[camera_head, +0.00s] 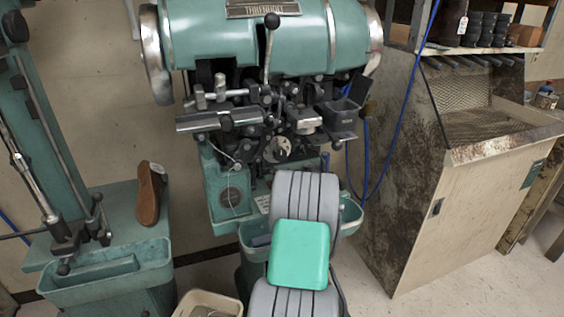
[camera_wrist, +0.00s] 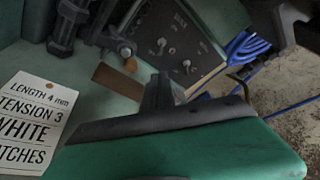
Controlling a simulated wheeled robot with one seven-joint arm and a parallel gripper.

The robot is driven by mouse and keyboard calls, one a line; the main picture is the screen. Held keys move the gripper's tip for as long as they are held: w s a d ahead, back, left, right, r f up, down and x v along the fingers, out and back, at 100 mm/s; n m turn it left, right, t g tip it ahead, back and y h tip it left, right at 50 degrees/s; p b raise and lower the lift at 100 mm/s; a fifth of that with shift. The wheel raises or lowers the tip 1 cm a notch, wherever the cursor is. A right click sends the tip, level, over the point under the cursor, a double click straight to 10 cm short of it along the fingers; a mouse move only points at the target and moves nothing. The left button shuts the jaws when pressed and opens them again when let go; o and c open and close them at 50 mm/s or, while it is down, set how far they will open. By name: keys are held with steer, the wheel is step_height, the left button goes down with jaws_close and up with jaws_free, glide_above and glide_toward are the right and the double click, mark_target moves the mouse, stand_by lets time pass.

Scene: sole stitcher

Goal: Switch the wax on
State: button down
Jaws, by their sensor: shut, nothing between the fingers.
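The dark control panel (camera_wrist: 180,40) of the stitching machine (camera_head: 265,45) shows in the wrist view, right of the upper middle. It carries small toggle switches (camera_wrist: 162,44) and faint labels too small to read, so I cannot tell which one is the wax switch or how it is set. My gripper (camera_wrist: 159,84) is shut and empty, its dark tip in front of and below the panel. I cannot tell whether it touches the panel. In the head view my arm hides the gripper and the panel.
A white card (camera_wrist: 28,125) reads length 4 mm, tension 3, white stitches. Blue cables (camera_wrist: 245,48) hang right of the panel. A brown sole or shoe (camera_head: 149,195) stands on the left green bench. A worn cabinet (camera_head: 430,225) stands at right.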

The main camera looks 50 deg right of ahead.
steer(key=shift+s+d, duration=0.15)
steer(key=shift+d, duration=0.05)
steer(key=x, duration=1)
steer(key=shift+a, duration=0.1)
